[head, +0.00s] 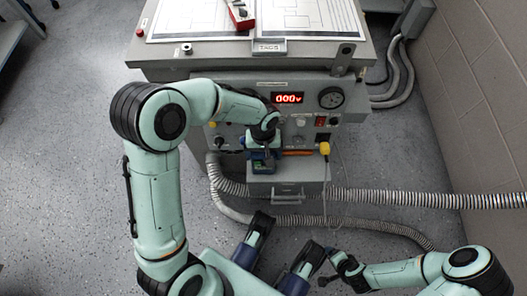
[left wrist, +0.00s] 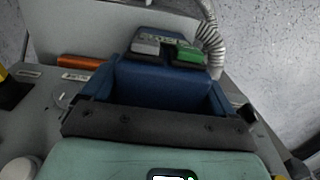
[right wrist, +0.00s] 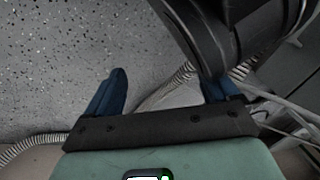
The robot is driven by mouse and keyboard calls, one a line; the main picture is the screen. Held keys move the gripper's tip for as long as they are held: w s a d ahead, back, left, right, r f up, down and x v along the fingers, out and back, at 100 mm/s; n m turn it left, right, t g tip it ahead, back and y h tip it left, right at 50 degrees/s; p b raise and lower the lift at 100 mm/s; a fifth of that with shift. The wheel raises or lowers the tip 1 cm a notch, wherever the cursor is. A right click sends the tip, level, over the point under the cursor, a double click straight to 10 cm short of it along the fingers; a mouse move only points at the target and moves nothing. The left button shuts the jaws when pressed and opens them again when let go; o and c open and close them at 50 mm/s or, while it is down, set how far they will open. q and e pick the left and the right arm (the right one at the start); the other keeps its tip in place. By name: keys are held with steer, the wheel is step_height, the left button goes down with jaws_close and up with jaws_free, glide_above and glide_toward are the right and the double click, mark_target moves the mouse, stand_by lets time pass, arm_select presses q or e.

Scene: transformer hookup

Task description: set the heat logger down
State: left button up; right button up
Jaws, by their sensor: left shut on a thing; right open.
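The heat logger, a blue box with a dark end bearing a grey patch and a green patch (left wrist: 160,72), is between the fingers of my left gripper (left wrist: 155,100). In the head view my left gripper (head: 263,150) is shut on the logger (head: 262,166) at the front of the grey cabinet, by the grey drawer-like box (head: 285,190). I cannot tell whether the logger touches the box. My right gripper (head: 281,245) is open and empty, low in front of the cabinet. Its spread blue fingers also show in the right wrist view (right wrist: 165,92).
The cabinet front has a red display (head: 287,98), a round gauge (head: 332,97) and a yellow plug (head: 324,149). An orange bar (head: 297,153) lies by the logger. Ribbed hoses (head: 420,198) cross the right side. A red device (head: 240,15) lies on top.

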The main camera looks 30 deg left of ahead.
arm_select(q)
steer(key=shift+f, duration=0.1)
arm_select(e)
steer(key=shift+f, duration=0.1)
arm_select(q)
steer(key=shift+f, duration=0.1)
steer(key=o, duration=1.3)
steer(key=r+p, duration=0.1)
steer(key=r, duration=0.2)
steer(key=r+p, duration=0.1)
steer(key=r, duration=0.2)
steer(key=shift+w+a+r, duration=0.1)
steer(key=shift+w+r, duration=0.1)
steer(key=shift+r, duration=0.1)
step_height(320, 180, up, 4)
steer(key=shift+w+r+p, duration=0.1)
steer(key=shift+r+p, duration=0.1)
steer(key=shift+p, duration=0.45)
steer(key=shift+a+r, duration=0.1)
steer(key=shift+r, duration=0.6)
arm_select(e)
steer(key=shift+t+y, duration=0.3)
steer(key=r, duration=0.1)
steer(key=a+r, duration=0.1)
steer(key=r, duration=0.1)
steer(key=w+a+r, duration=0.1)
steer(key=r, duration=0.1)
steer(key=shift+r, duration=0.2)
